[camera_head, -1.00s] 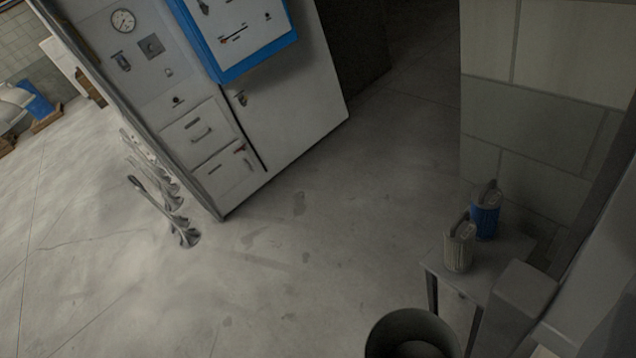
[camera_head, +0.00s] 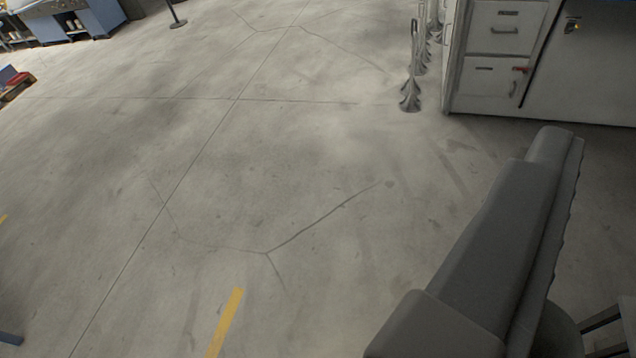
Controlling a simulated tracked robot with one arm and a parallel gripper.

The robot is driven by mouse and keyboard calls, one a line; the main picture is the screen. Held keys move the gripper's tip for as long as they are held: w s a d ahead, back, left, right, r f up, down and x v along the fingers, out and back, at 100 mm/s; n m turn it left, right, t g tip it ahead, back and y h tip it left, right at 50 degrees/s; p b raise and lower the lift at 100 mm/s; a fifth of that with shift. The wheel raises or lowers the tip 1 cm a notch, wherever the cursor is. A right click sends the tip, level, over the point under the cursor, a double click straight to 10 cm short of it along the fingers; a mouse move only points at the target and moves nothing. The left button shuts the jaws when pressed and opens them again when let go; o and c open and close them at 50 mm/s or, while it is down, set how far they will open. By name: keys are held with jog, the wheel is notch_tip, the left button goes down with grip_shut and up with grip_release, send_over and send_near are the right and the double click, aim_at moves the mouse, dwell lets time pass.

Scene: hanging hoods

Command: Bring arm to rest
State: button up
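My gripper's fingers do not show in this view. A long grey arm link of mine (camera_head: 490,240) slants across the lower right, from the bottom edge up toward the cabinet. It covers part of the floor and part of a dark bin beside a small table at the lower right corner. No held thing is visible.
A white cabinet with drawers (camera_head: 505,45) stands at the upper right, with metal hooded stands (camera_head: 411,95) at its left side. Blue machinery (camera_head: 75,20) is at the upper left. A yellow floor line (camera_head: 226,322) lies below. The concrete floor (camera_head: 230,160) is mostly clear.

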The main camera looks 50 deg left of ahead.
jog(key=shift+s+a+y, duration=0.3)
jog(key=shift+s+a, duration=0.05)
jog(key=shift+a, duration=0.15)
notch_tip(320, 180, down, 7)
jog(key=b, duration=0.7)
